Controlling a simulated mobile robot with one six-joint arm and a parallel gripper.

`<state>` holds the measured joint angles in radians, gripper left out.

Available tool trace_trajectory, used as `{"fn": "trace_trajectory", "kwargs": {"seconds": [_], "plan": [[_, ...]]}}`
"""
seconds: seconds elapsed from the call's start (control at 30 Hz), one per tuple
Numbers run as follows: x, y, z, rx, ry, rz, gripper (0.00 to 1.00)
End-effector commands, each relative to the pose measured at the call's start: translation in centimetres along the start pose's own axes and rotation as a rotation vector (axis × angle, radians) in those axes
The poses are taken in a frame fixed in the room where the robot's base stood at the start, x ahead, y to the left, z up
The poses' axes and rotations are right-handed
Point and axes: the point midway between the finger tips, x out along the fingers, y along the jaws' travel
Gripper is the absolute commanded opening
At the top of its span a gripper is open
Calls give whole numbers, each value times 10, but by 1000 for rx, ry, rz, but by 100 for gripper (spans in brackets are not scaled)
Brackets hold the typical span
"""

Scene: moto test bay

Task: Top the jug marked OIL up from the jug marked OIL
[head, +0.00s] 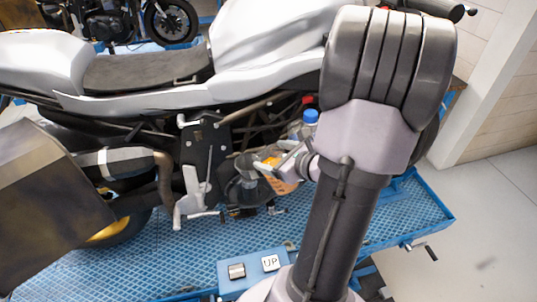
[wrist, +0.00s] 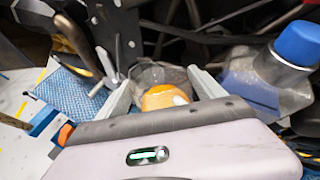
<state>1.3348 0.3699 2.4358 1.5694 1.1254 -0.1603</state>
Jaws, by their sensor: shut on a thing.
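My gripper (wrist: 154,72) is shut on a clear jug (wrist: 160,73) with orange in it, its round rim between the two fingers. In the head view my gripper (head: 264,165) is partly hidden by my arm, beside the motorcycle's engine. Orange (head: 283,186) shows just below it there. A clear container with a blue cap (wrist: 299,42) stands close to the right of my gripper in the wrist view. Its blue cap (head: 311,116) also shows in the head view, with my arm covering much of its body. No OIL marking is readable on either one.
A silver motorcycle (head: 140,75) stands on a blue lift platform (head: 120,262), close behind my gripper. A control box with an UP button (head: 270,263) sits at the platform's front edge. A second motorcycle (head: 110,22) stands behind. Open floor (head: 490,220) lies to the right.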

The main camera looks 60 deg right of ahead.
Motion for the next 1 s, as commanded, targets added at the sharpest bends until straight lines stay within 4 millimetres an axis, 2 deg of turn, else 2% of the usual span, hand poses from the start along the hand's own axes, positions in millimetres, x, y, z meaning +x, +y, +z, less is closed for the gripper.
{"fn": "trace_trajectory", "kwargs": {"seconds": [0.33, 0.53, 1.0], "plan": [[0, 0, 1, -1, -1, -1, 5], [4, 2, 8, -23, 49, -1, 5], [9, 4, 7, -36, 86, -3, 5]]}}
